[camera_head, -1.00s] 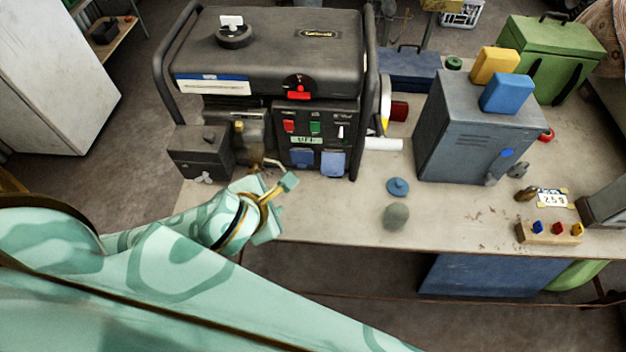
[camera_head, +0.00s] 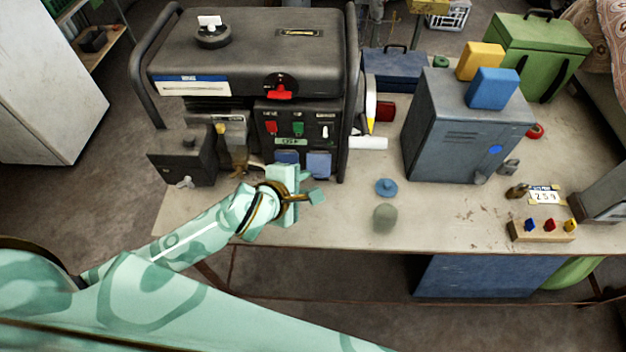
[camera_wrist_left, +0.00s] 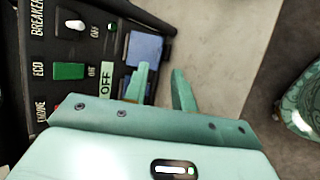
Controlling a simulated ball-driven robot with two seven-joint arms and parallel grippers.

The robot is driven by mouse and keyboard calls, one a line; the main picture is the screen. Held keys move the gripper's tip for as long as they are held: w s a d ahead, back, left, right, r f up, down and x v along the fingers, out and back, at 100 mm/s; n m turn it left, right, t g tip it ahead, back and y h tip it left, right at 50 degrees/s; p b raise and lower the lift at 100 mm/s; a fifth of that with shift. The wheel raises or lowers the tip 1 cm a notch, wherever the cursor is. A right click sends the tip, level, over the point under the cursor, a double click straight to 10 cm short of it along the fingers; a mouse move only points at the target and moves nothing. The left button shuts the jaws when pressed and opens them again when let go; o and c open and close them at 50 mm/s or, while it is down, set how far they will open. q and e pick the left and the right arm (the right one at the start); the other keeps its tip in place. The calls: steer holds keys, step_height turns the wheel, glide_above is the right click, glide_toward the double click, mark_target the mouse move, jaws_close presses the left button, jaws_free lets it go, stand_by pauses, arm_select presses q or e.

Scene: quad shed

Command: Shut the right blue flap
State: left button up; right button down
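The right blue flap (camera_head: 319,164) is at the lower right of the generator's black front panel. It looks lighter than the left blue flap (camera_head: 286,157) and seems to stand out from the panel; its exact angle is hard to tell. My left gripper (camera_head: 304,186) is just in front of and below the flaps, open and empty. In the left wrist view the right flap (camera_wrist_left: 145,49) lies beyond the fingertips of my left gripper (camera_wrist_left: 160,80), which are apart with a gap. The left flap is partly hidden there by a finger. My right gripper is not in view.
The generator (camera_head: 250,55) stands on the workbench (camera_head: 440,222). A blue knobbed disc (camera_head: 386,187) and a grey-green ball (camera_head: 385,217) lie right of my gripper. A grey metal cabinet (camera_head: 462,135) stands farther right. The bench's front edge is bare near my gripper.

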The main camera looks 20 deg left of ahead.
mark_target(318, 177)
arm_select(q)
steer(key=b+x, duration=0.1)
steer(key=x, duration=0.4)
steer(key=shift+w+d+f, duration=0.1)
steer(key=shift+w, duration=0.1)
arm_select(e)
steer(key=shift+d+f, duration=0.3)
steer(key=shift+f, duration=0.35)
arm_select(q)
steer(key=shift+c, duration=0.3)
jaws_close()
